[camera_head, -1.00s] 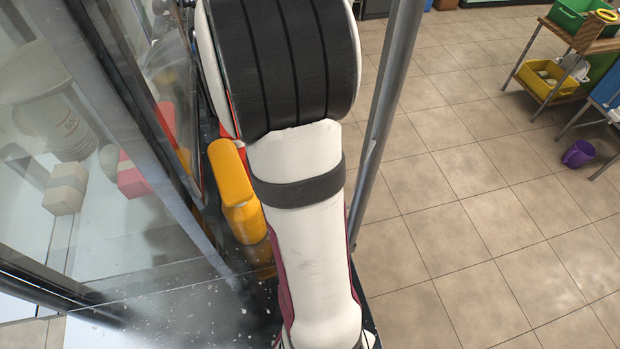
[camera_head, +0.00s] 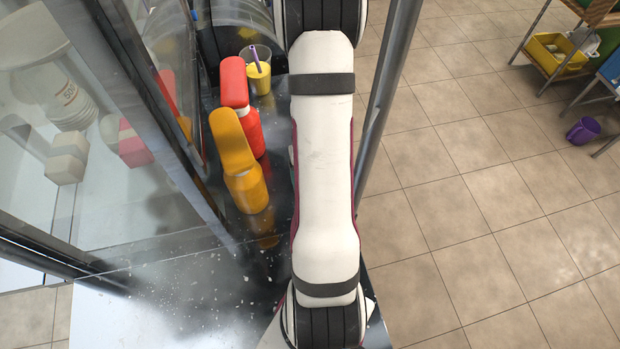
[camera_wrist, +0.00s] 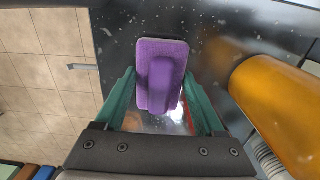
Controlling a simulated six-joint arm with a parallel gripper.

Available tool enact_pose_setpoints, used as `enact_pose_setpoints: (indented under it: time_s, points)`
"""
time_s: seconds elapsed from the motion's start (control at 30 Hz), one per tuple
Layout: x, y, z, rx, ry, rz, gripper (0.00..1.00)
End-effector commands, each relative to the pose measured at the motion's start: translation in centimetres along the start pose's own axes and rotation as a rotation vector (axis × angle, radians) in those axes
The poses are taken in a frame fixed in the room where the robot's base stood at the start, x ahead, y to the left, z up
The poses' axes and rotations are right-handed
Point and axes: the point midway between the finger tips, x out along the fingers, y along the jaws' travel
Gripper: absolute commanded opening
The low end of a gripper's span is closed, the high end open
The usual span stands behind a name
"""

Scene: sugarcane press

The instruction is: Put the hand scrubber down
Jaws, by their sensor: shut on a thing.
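The hand scrubber (camera_wrist: 160,72) is a purple block with a raised grip along its middle. It shows in the wrist view between the green fingers of my gripper (camera_wrist: 158,98). My gripper is shut on it, with a finger on each side. The dark, speckled metal counter (camera_wrist: 215,30) lies beyond the scrubber. I cannot tell whether the scrubber touches the counter. In the head view my arm hides the gripper and the scrubber.
A yellow-orange bottle (camera_head: 246,185) stands close by; it also fills the right of the wrist view (camera_wrist: 280,110). A red bottle (camera_head: 248,125) and a yellow cup with a straw (camera_head: 258,75) stand behind it. A glass panel (camera_head: 90,130) is left, a metal post (camera_head: 385,110) right.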

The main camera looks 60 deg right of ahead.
Motion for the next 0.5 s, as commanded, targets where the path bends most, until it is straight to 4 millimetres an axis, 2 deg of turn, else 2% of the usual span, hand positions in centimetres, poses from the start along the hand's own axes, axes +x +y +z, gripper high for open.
enact_pose_setpoints:
  time_s: [0.07, 0.37, 0.4, 0.5]
  points:
    - [0.76, -0.01, 0.02, 0.001, -0.001, 0.0, 0.01]
    - [0.99, 0.0, -0.05, 0.0, 0.001, 0.0, 0.01]
    - [1.02, 0.0, -0.06, 0.0, 0.002, 0.0, 0.75]
    - [0.99, 0.0, -0.07, 0.0, 0.002, 0.0, 0.93]
